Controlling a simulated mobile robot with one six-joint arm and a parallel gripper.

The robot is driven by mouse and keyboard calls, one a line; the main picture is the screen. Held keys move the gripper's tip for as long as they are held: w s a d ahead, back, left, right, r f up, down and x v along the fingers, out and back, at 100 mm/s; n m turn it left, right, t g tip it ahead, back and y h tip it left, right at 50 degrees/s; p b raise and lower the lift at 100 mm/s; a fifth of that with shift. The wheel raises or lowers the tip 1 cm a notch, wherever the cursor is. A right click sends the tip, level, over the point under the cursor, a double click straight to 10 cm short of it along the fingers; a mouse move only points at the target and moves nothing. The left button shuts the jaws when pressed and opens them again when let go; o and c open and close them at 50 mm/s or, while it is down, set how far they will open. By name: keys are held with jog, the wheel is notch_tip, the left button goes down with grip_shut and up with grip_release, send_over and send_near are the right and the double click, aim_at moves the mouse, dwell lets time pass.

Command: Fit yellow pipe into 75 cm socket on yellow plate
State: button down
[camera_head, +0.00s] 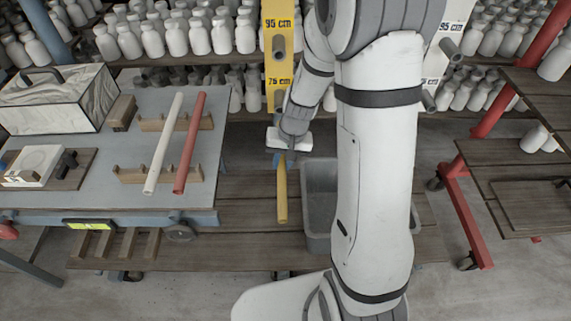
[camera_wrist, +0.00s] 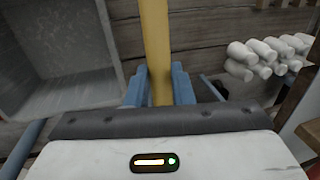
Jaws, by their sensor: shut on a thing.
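The yellow pipe (camera_head: 282,195) is held by my gripper (camera_head: 285,159) and hangs in front of the yellow plate. In the wrist view the yellow pipe (camera_wrist: 155,45) runs upward from between the two blue fingers of my gripper (camera_wrist: 158,86), which are shut on it. The yellow plate (camera_head: 277,50) stands upright at the back, marked 95 cm above and 75 cm below. A grey socket sits under each mark; the 75 cm socket (camera_head: 279,98) is partly beside my arm. The pipe is apart from the plate as far as I can tell.
A grey bin (camera_head: 318,240) stands right of the pipe, partly behind my arm. On the left, a white pipe (camera_head: 163,143) and a red pipe (camera_head: 190,143) lie on wooden racks on a grey cart (camera_head: 215,130). A white plate (camera_head: 440,60) with sockets stands at the right. Shelves of white bottles line the back.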

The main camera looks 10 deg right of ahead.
jog(key=shift+w+d, duration=0.25)
jog(key=shift+w, duration=0.9)
jog(key=shift+w+d, duration=0.2)
jog(key=shift+w, duration=0.9)
jog(key=shift+w+d+p, duration=0.15)
jog(key=shift+w+d, duration=0.1)
jog(key=shift+w, duration=1.2)
jog(key=shift+w+d+p, duration=0.2)
jog(key=shift+w+d, duration=0.1)
jog(key=shift+w, duration=1.1)
jog(key=shift+w+d+p, duration=0.15)
jog(key=shift+w+d, duration=0.1)
jog(key=shift+w, duration=1.2)
jog(key=shift+w+d, duration=0.1)
jog(key=shift+w, duration=0.2)
jog(key=shift+w, duration=0.4)
jog(key=c, duration=1.2)
grip_release()
jog(key=shift+d+r, duration=0.1)
jog(key=r, duration=0.2)
jog(key=d+r, duration=0.1)
jog(key=r, duration=0.4)
jog(key=shift+s+d+r, duration=0.2)
jog(key=shift+d+r, duration=0.05)
